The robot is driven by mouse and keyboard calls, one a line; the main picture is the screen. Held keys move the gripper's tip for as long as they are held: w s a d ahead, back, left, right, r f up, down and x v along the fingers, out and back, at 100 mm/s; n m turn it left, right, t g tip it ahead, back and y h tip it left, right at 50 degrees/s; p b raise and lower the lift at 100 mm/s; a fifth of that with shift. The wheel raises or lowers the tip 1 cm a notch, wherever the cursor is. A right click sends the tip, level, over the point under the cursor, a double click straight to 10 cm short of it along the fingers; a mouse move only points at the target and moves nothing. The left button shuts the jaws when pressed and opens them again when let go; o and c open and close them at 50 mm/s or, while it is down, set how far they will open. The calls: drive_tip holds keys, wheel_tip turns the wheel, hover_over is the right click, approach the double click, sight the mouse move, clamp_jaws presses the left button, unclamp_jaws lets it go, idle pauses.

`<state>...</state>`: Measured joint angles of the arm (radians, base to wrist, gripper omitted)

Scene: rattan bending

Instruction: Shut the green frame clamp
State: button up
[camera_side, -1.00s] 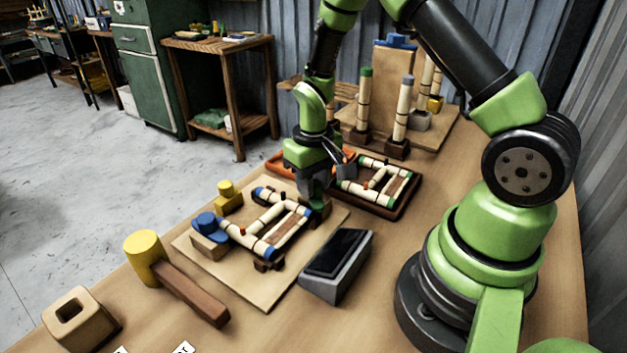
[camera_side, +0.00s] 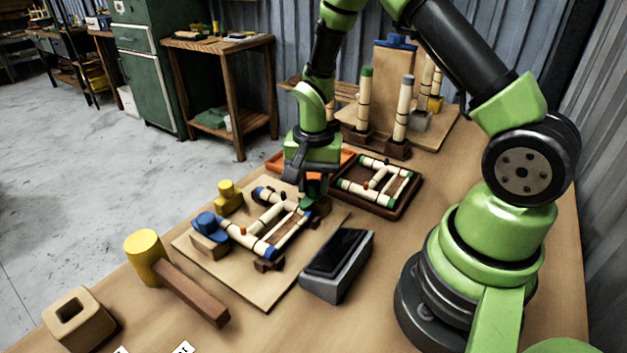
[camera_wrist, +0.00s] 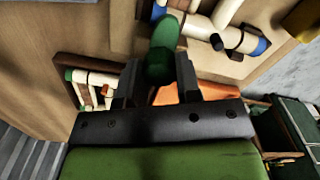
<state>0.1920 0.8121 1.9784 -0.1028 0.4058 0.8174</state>
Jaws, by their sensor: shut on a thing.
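The green frame clamp (camera_side: 318,207) is at the right corner of the rattan frame (camera_side: 282,232) on the pale board. In the wrist view its rounded green part (camera_wrist: 163,48) is between the two dark fingers. My gripper (camera_side: 313,190) points down over the clamp and is shut on it; it also shows in the wrist view (camera_wrist: 157,72). The fingers hide part of the clamp, so I cannot tell how far its jaw is closed. The blue clamp (camera_side: 207,223) and yellow clamp (camera_side: 229,193) sit at the frame's left side.
A dark tray (camera_side: 405,207) with green-ended rattan pieces is right of my gripper, with an orange tray (camera_side: 276,160) behind. A grey box with a dark screen (camera_side: 340,254) is in front. A yellow-headed mallet (camera_side: 150,255) and a wooden block (camera_side: 80,320) lie at the front left.

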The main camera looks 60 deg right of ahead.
drive_tip(key=shift+m, duration=0.5)
drive_tip(key=o, duration=0.9)
wheel_tip(320, 180, up, 10)
idle(0.3)
wheel_tip(320, 180, up, 10)
drive_tip(key=n+t, duration=0.3)
drive_tip(key=n, duration=0.1)
hover_over(314, 183)
drive_tip(key=s+a, duration=0.4)
drive_tip(key=s, duration=0.1)
drive_tip(key=s+a+r+n+t, duration=0.1)
drive_tip(key=s+n, duration=0.1)
drive_tip(key=s, duration=0.1)
drive_tip(key=s+a+r+n+t+y, duration=0.1)
drive_tip(key=s+a+r+n, duration=0.1)
drive_tip(key=s, duration=0.1)
drive_tip(key=s+a+r+n+t+y, duration=0.1)
drive_tip(key=s+r+t, duration=0.1)
drive_tip(key=s, duration=0.1)
drive_tip(key=shift+s+a+n, duration=0.25)
drive_tip(key=shift+s+n, duration=0.1)
drive_tip(key=shift+n, duration=0.05)
